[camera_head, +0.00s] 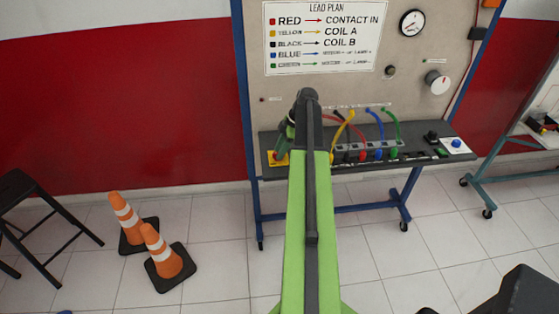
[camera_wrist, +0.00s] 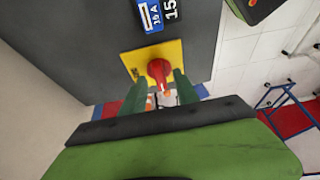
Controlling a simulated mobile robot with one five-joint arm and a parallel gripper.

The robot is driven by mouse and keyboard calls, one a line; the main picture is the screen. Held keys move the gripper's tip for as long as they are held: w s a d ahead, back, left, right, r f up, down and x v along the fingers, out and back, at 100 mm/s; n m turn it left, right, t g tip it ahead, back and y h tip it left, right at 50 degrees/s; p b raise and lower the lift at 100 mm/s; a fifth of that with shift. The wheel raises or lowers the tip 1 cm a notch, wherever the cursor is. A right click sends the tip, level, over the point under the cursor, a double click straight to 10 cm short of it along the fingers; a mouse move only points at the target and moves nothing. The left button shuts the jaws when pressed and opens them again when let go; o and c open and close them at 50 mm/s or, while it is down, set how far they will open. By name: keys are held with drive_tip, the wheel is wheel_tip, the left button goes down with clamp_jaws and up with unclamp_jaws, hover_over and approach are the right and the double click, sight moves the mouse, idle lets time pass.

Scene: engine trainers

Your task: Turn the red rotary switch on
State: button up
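The red rotary switch (camera_wrist: 159,70) sits on a yellow plate (camera_wrist: 172,50) on the dark panel. In the wrist view its red knob lies between and just beyond the tips of my gripper (camera_wrist: 161,80). The two green fingers are apart, one on each side of the knob; I cannot tell whether they touch it. In the head view the yellow plate (camera_head: 270,159) shows at the left end of the trainer's bench. My arm and gripper (camera_head: 283,147) hide most of the switch there.
Two orange cones (camera_head: 165,253) and a black stool (camera_head: 38,207) stand at the left. Floor between the cones and bench is clear.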

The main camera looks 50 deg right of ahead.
drive_tip(key=shift+f, duration=0.15)
clamp_jaws()
drive_tip(key=shift+a, duration=0.15)
drive_tip(key=shift+m, duration=0.3)
drive_tip(key=m+t+h, duration=0.1)
drive_tip(key=m, duration=0.2)
drive_tip(key=shift+s+a+m, duration=0.1)
drive_tip(key=shift+m, duration=0.3)
drive_tip(key=m+h, duration=0.2)
drive_tip(key=m, duration=0.2)
drive_tip(key=shift+a+t, duration=0.1)
drive_tip(key=shift+t, duration=0.2)
drive_tip(key=m+h, duration=0.2)
drive_tip(key=m, duration=0.2)
drive_tip(key=shift+m, duration=0.4)
drive_tip(key=shift+a+m+g+h, duration=0.1)
drive_tip(key=shift+m+g+h, duration=0.25)
drive_tip(key=shift+m, duration=0.8)
drive_tip(key=shift+a+m+g+h, duration=0.1)
drive_tip(key=shift+m+g+h, duration=0.2)
drive_tip(key=shift+m, duration=0.85)
